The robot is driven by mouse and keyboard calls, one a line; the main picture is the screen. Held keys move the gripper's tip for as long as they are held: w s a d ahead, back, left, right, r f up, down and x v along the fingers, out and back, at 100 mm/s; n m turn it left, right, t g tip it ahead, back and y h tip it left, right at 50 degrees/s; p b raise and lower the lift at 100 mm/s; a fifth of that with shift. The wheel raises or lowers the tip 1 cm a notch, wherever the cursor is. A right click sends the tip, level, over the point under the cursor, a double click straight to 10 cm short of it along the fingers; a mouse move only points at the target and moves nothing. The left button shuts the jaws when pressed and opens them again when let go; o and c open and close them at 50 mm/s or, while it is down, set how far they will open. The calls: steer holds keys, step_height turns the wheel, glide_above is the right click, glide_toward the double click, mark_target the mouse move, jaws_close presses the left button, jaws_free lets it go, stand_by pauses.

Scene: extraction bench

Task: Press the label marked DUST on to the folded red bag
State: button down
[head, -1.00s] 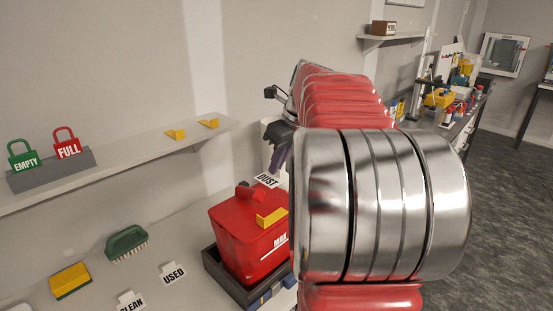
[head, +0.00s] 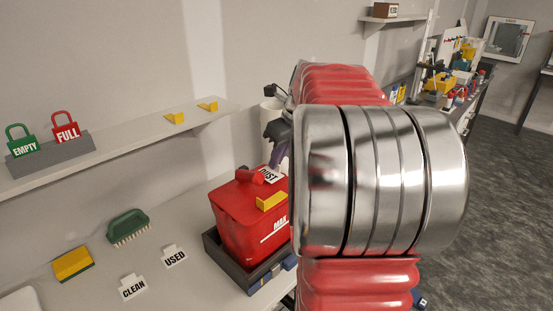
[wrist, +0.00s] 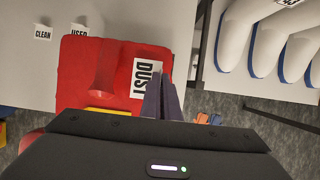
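The folded red bag (head: 235,228) stands upright with a yellow clip (head: 271,201) on its front edge and a MAX line on its side. The white label marked DUST (head: 269,175) lies at the bag's top, beside the raised red fold (head: 250,176). In the wrist view the label (wrist: 148,78) lies over the right part of the bag's top (wrist: 80,75). My gripper (head: 277,160) points down at the bag, its dark fingers (wrist: 163,98) together at the label's edge and shut on it. I cannot tell whether the label touches the bag; my arm hides the bag's right side.
The bag stands in a dark tray (head: 232,272) on the bench. CLEAN (head: 133,288) and USED (head: 174,257) labels, a green brush (head: 127,227) and a yellow sponge (head: 73,263) lie to the left. A shelf (head: 120,150) with EMPTY and FULL tags runs behind.

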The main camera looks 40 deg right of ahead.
steer(key=shift+f, duration=0.5)
stand_by(1.2)
steer(key=c, duration=1.9)
jaws_free()
steer(key=shift+c, duration=0.2)
steer(key=shift+r, duration=0.15)
steer(key=v, duration=1.3)
steer(key=shift+r, duration=0.25)
steer(key=shift+s, duration=0.1)
steer(key=shift+c, duration=0.5)
